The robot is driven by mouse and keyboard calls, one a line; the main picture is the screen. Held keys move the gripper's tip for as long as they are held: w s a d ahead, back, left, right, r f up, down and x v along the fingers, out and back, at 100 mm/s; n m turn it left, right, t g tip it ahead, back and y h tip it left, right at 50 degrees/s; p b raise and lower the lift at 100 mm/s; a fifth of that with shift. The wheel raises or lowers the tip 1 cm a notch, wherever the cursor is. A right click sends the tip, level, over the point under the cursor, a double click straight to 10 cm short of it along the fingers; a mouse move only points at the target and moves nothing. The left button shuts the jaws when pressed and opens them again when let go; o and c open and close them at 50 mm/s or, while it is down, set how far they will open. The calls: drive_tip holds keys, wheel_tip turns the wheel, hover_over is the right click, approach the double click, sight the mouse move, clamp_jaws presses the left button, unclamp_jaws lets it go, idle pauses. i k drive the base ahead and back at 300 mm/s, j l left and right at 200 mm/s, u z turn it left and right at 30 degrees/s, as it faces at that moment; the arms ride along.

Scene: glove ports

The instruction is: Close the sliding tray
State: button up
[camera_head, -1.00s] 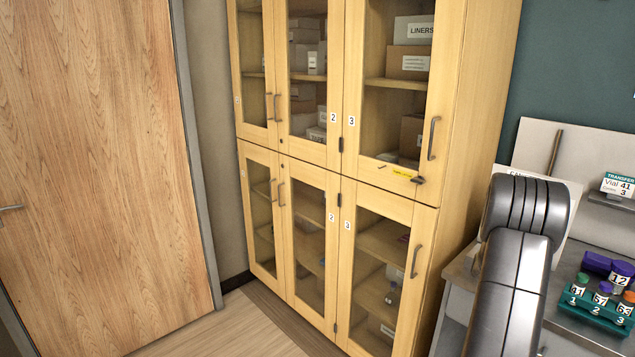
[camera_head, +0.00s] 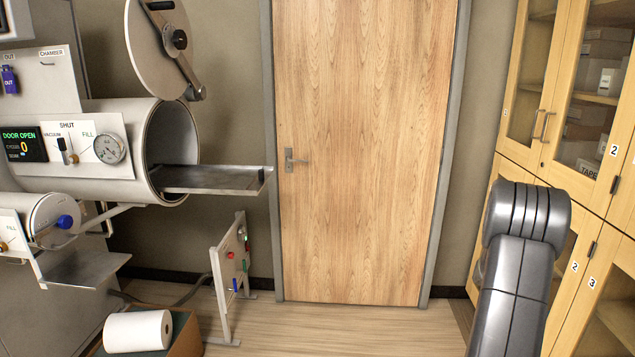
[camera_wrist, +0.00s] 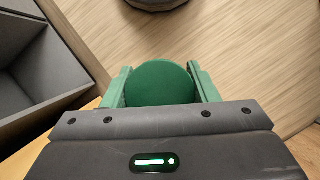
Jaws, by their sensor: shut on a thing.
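The sliding tray (camera_head: 215,180) is a flat metal shelf sticking out to the right from the mouth of the large round chamber (camera_head: 172,125). The chamber's round door (camera_head: 150,45) stands swung open above it, and the display (camera_head: 22,145) reads "DOOR OPEN". My gripper (camera_wrist: 163,78) shows in the wrist view, its green fingers shut on a round green object (camera_wrist: 160,85); only the object's top shows, so I cannot tell what it is. In the head view my arm is at the right, well away from the tray, and the gripper is hidden.
A smaller round port (camera_head: 52,215) with a shelf (camera_head: 85,268) sits below the chamber. A low stand with buttons (camera_head: 232,270) and a box with a white roll (camera_head: 138,332) stand on the floor. Wooden cabinets are at the right. The floor before the door (camera_head: 365,150) is clear.

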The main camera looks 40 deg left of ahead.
sight(221, 180)
drive_tip(key=u, duration=1.6)
